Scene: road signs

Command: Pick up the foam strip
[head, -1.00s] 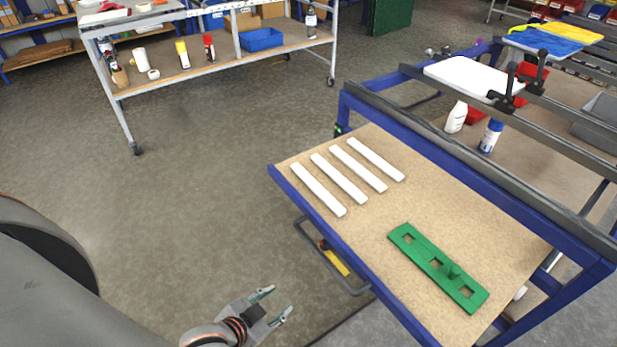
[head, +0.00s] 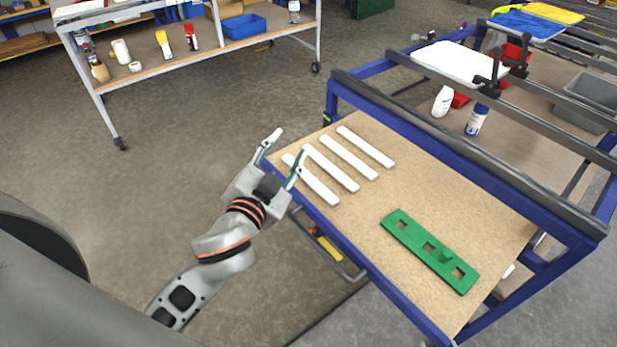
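Several white foam strips lie side by side on the tan top of a blue-framed cart (head: 350,235). The leftmost foam strip (head: 318,186) is nearest my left gripper, and the rightmost foam strip (head: 366,147) is farthest from it. My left gripper (head: 286,146) is open and empty, with its two fingers spread at the left edge of the cart top. One finger overlaps the near end of the leftmost strips in the picture; I cannot tell whether it touches them. My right gripper is not in view.
A green plate with square holes and a knob (head: 430,251) lies on the cart's front half. A shelf rack (head: 190,55) stands at the back left. Open floor lies left of the cart.

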